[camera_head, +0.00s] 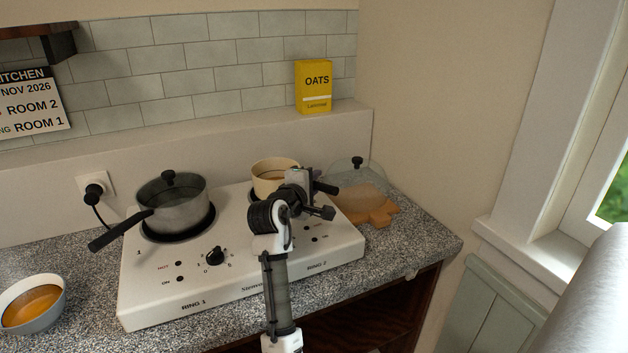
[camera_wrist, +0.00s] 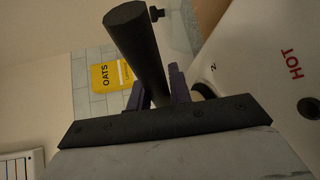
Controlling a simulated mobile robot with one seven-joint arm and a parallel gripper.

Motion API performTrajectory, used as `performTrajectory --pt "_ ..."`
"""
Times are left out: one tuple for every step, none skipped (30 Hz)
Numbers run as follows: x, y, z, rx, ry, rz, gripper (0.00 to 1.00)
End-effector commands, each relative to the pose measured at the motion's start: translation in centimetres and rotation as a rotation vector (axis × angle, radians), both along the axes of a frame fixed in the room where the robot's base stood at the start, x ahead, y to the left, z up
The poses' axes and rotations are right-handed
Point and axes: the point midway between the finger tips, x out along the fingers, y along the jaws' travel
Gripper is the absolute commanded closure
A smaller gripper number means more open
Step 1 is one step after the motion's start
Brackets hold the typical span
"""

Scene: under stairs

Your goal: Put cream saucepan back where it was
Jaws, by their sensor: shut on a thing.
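The cream saucepan (camera_head: 270,178) is at the back right of the white two-ring hob, over the RING 2 side. Its black handle (camera_head: 326,188) points right. My gripper (camera_head: 303,180) is shut on this handle. In the wrist view the dark handle (camera_wrist: 138,50) stands between the jaws (camera_wrist: 155,95). My arm hides part of the pan and the ring beneath, so I cannot tell whether the pan rests on the ring or is slightly above it. The hob (camera_head: 180,300) stands on the speckled worktop.
A grey lidded pot (camera_head: 172,208) sits on the left ring, its handle toward front left. A wooden board (camera_head: 378,216) and a glass lid (camera_head: 357,164) are right of the hob. A bowl (camera_head: 35,318) stands at left. An oats box (camera_head: 314,88) stands on the ledge.

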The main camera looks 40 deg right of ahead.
Motion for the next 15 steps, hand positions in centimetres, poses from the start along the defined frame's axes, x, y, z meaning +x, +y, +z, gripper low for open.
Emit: performTrajectory --pt "-0.03 0.02 0.23 -0.004 -0.005 0.000 1.00" --pt "-0.03 0.02 0.26 -0.004 -0.005 0.000 1.00" --pt "-0.02 0.02 0.27 -0.004 -0.005 0.000 1.00" --pt "-0.02 0.02 0.27 -0.004 -0.005 0.000 1.00" --pt "-0.02 0.02 0.27 -0.004 -0.005 0.000 1.00" --pt "-0.01 0.02 0.25 -0.004 -0.005 0.000 1.00" --pt "0.00 0.02 0.19 -0.004 -0.005 0.000 1.00" --pt "0.00 0.03 0.09 -0.003 -0.005 0.000 1.00" --pt "0.00 0.03 -0.05 -0.003 -0.005 0.001 1.00" --pt "0.01 0.02 -0.24 -0.001 -0.002 0.000 0.78" --pt "0.01 0.02 -0.18 -0.001 -0.002 0.000 0.75" --pt "0.01 0.02 -0.18 -0.001 -0.002 0.000 0.69" --pt "0.01 0.02 -0.18 -0.001 -0.002 0.000 0.65" --pt "0.02 0.02 -0.17 -0.001 -0.002 0.000 0.61" --pt "0.02 0.02 -0.17 -0.001 -0.002 0.000 0.58"
